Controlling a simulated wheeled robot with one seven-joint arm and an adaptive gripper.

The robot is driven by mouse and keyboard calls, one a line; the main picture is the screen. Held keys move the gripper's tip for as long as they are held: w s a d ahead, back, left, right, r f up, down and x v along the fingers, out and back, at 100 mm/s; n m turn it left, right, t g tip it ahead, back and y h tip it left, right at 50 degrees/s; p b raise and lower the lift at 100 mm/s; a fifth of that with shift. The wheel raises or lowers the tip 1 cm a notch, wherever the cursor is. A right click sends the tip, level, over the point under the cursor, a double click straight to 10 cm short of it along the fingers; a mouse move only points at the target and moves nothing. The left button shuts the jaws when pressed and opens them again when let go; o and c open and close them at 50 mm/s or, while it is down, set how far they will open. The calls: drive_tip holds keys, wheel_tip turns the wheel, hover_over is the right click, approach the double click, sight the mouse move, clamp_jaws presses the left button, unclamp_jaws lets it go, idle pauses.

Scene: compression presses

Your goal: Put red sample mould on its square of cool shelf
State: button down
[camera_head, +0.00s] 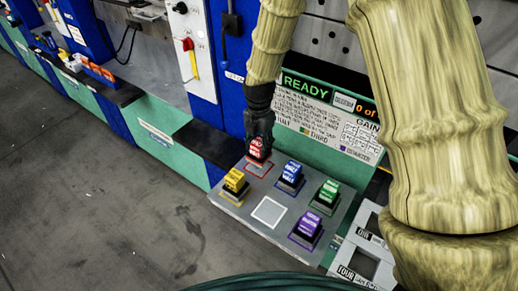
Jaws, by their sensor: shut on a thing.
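The red sample mould (256,149) is in the jaws of my gripper (259,138), at the back left of a grey shelf (227,206) with coloured squares. My gripper points down and is shut on the mould. A red-outlined square (260,168) shows just below the mould, on the shelf. I cannot tell whether the mould touches the shelf or hangs slightly above it. The far part of the square is hidden by the mould.
Yellow (235,181), blue (291,173), green (328,192) and purple (307,228) moulds stand on the same shelf. A white-outlined square (269,211) at the front is empty. A READY sign (306,88) is behind. White trays (365,262) stand at the right.

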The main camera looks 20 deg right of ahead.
sight(259, 152)
drive_tip(key=shift+w+f+p, duration=0.1)
drive_tip(key=shift+f+p, duration=0.7)
drive_tip(key=shift+f, duration=0.95)
drive_tip(key=c, duration=0.9)
unclamp_jaws()
drive_tip(key=shift+f, duration=0.1)
drive_tip(key=shift+o, duration=0.2)
drive_tip(key=shift+r+b, duration=1.8)
drive_tip(key=shift+r, duration=4.35)
